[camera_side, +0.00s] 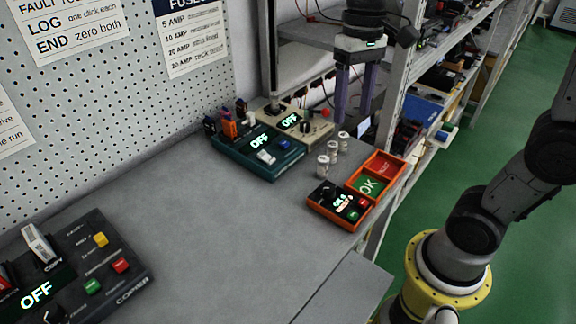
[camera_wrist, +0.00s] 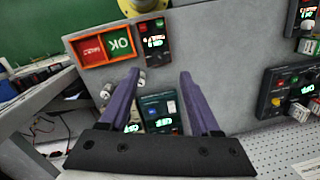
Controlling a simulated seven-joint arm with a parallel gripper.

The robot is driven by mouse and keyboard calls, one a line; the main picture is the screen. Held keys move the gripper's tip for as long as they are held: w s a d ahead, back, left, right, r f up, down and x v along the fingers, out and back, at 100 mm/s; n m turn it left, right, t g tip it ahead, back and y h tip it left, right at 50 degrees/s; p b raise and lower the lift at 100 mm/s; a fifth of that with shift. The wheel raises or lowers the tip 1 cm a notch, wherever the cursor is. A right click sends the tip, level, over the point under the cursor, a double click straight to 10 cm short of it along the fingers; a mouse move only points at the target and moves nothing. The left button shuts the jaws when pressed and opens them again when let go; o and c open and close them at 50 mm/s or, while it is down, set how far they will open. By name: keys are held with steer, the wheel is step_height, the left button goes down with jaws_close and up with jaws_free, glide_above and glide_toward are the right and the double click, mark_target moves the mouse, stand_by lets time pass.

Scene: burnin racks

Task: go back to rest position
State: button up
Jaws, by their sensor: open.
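My gripper (camera_side: 355,92) is raised above the far end of the grey bench in the side view, with its two purple fingers pointing down. In the wrist view my gripper (camera_wrist: 158,85) shows its fingers spread apart with nothing between them. A teal device (camera_side: 245,155) with a lit OFF display stands below, and it also shows between and behind the fingers in the wrist view (camera_wrist: 158,108). A beige device (camera_side: 310,128) with its own OFF display stands behind it.
An orange tray (camera_side: 345,188) with red and green OK compartments and a small black device (camera_side: 335,205) sits at the bench's right edge. Several small cylinders (camera_side: 323,166) stand beside it. A dark copier device (camera_side: 85,265) is front left. The bench (camera_side: 190,200) middle is clear. Shelving (camera_side: 400,70) stands behind.

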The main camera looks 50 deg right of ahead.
steer(key=s+f+n+t, duration=0.1)
steer(key=s+f+t, duration=0.1)
steer(key=s, duration=0.3)
steer(key=s+f+n+t+h, duration=0.1)
steer(key=s+f+n+t, duration=0.1)
steer(key=s+t, duration=0.2)
steer(key=shift+s+d+f, duration=0.25)
steer(key=shift+s+f, duration=0.1)
steer(key=shift+s, duration=0.3)
